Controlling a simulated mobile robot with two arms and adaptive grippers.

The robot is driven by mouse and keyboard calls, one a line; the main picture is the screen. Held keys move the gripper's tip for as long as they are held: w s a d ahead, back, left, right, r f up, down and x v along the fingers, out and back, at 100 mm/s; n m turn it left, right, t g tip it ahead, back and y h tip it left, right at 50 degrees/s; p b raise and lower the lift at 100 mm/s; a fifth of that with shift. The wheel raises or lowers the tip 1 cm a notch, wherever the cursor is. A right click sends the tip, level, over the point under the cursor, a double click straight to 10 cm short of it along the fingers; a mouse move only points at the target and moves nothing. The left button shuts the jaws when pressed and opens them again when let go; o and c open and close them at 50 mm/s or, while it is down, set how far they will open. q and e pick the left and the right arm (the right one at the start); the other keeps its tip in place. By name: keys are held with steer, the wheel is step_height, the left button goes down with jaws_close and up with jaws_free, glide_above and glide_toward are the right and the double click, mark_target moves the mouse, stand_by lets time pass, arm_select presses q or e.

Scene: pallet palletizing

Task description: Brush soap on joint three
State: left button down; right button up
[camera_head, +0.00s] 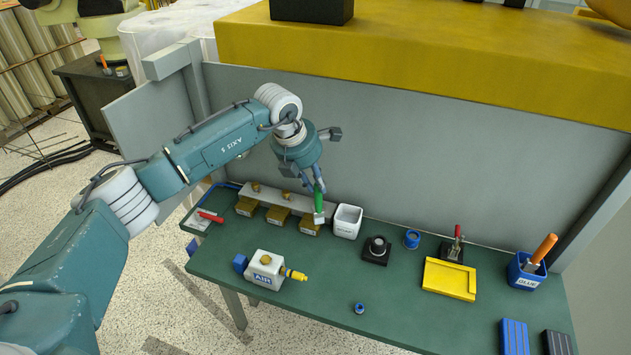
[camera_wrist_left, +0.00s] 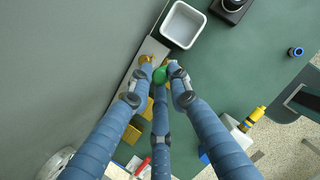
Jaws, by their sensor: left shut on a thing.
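My left gripper (camera_head: 317,187) is shut on the green handle of a brush (camera_head: 319,202). The brush points down, its pale head at the right end of a grey pipe rail (camera_head: 270,199). The rail has two visible brass joints, one left (camera_head: 256,187) and one middle (camera_head: 287,198); a third at the right end is hidden by the brush. Whether the bristles touch is unclear. In the left wrist view the fingers close around the green handle (camera_wrist_left: 160,75), with a brass fitting (camera_wrist_left: 146,59) beside it. A white square tub (camera_head: 346,221) stands just right of the brush.
Tan blocks (camera_head: 278,215) sit before the rail. A grey wall (camera_head: 420,160) rises behind the green table. A white AIR unit (camera_head: 266,269), black holder (camera_head: 376,250), yellow tray (camera_head: 449,279) and blue GLUE cup (camera_head: 526,271) stand on it. The table's front middle is mostly clear.

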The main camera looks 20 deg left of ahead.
arm_select(q)
steer(key=shift+a, duration=0.1)
steer(key=a+b, duration=0.1)
steer(key=a, duration=0.2)
steer(key=shift+a+f, duration=0.1)
steer(key=shift+a, duration=0.3)
steer(key=shift+d, duration=0.1)
steer(key=shift+d+b, duration=0.35)
steer(key=shift+d, duration=1.6)
